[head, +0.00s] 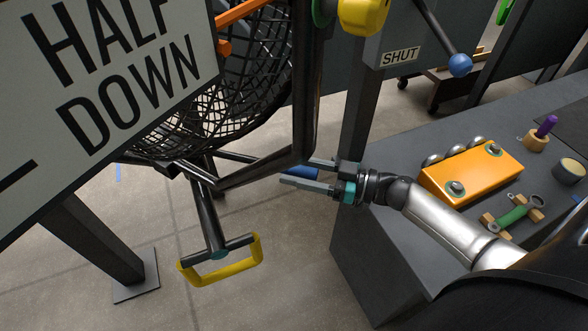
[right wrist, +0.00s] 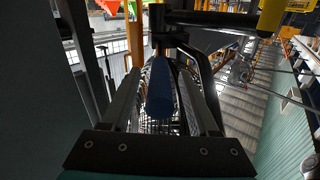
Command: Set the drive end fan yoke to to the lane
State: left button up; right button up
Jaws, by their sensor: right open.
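The fan (head: 225,95) has a round black mesh cage at the upper left of the head view. A dark bent-bar yoke (head: 304,100) runs down beside and under the cage. A blue grip (head: 304,174) sits by the yoke's lower corner; it also shows in the right wrist view (right wrist: 160,92). My right gripper (head: 297,172) is open, with its fingers on either side of the blue grip. I cannot tell whether they touch it. My left gripper is not in view. I cannot make out a marked lane.
A "HALF DOWN" sign (head: 110,70) covers the upper left. A yellow loop handle (head: 222,272) hangs below the fan. A post with a "SHUT" label (head: 400,57) and a blue-knobbed lever (head: 459,65) stand behind. A grey bench (head: 400,150) at right bears an orange block (head: 470,172).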

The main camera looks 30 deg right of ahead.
jog(key=shift+w+a, duration=0.3)
jog(key=shift+a, duration=0.05)
grip_shut()
dwell(0.3)
dwell(1.0)
